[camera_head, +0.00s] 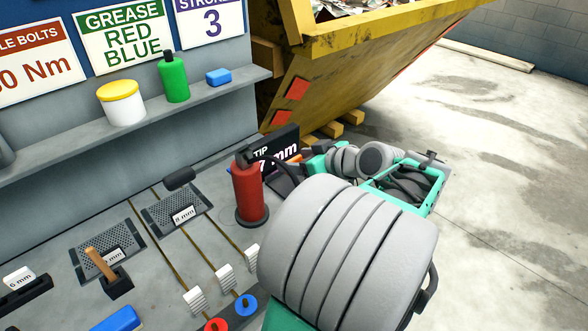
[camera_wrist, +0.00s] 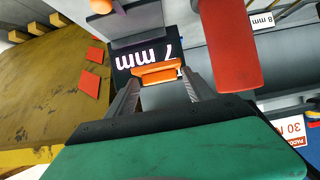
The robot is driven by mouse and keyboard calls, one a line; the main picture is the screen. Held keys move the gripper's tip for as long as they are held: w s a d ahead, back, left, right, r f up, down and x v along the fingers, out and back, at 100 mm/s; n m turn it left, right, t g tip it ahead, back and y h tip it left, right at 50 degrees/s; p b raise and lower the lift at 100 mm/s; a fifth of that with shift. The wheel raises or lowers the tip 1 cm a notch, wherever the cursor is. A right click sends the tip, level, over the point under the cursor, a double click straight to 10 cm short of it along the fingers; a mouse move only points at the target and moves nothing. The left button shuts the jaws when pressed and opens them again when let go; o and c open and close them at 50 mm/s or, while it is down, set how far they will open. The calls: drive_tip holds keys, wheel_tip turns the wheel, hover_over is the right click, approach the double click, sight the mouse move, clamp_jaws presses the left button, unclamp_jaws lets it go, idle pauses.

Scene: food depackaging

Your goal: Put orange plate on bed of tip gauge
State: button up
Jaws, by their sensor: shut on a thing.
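The orange plate (camera_wrist: 157,73) is pinched between the fingertips of my gripper (camera_wrist: 158,82) in the wrist view. It lies in front of the gauge's black display (camera_wrist: 145,54), which reads 7 mm and appears upside down there. In the head view the display (camera_head: 262,153), marked TIP, stands at the back of the bench, partly behind a red cylinder. The plate is hard to make out there. The gauge's bed is not clearly seen, so I cannot tell whether the plate touches it.
The red cylinder (camera_head: 247,192) stands close beside the gauge; it also shows in the wrist view (camera_wrist: 226,45). Perforated plates (camera_head: 178,210) and a wooden-handled tool (camera_head: 103,265) lie left. A shelf (camera_head: 150,125) holds containers. A yellow skip (camera_head: 350,75) is behind. My arm hides the lower right.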

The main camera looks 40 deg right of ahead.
drive_tip(key=w+d+f, duration=0.1)
drive_tip(key=f, duration=0.1)
drive_tip(key=w+d+f, duration=0.1)
drive_tip(key=w+f, duration=0.1)
drive_tip(key=w+d+f+p, duration=0.1)
drive_tip(key=w+f, duration=0.1)
drive_tip(key=shift+w+d+f, duration=0.1)
drive_tip(key=shift+d+f, duration=0.05)
drive_tip(key=shift+d, duration=0.05)
drive_tip(key=shift+d+f, duration=0.1)
drive_tip(key=shift+f, duration=1.7)
drive_tip(key=o, duration=1.5)
drive_tip(key=shift+c, duration=0.2)
drive_tip(key=shift+r, duration=0.1)
drive_tip(key=shift+r, duration=0.15)
drive_tip(key=b+v, duration=0.1)
drive_tip(key=v, duration=1)
drive_tip(key=shift+s+r, duration=0.15)
drive_tip(key=shift+s, duration=0.25)
